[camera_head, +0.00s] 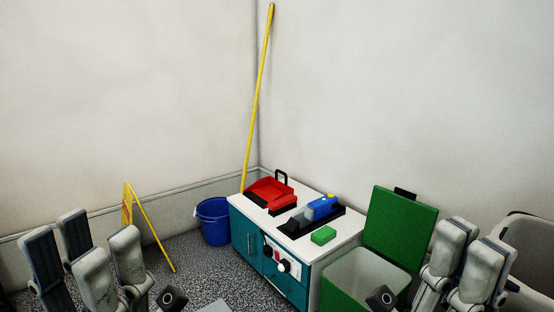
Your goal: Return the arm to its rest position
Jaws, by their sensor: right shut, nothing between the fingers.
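My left gripper (82,246) is at the lower left, fingers up, with a clear gap between its dark finger pads and the pale fingers opposite. It is open and empty. My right gripper (468,252) is at the lower right, its fingers close together and pointing up. It is shut with nothing visible in it. It stands in front of the right side of the green bin (401,229). The lower parts of both grippers and their arms are cut off by the frame.
Nearby are a blue bucket (214,225), a yellow pole (257,100) and a yellow floor sign (127,205).

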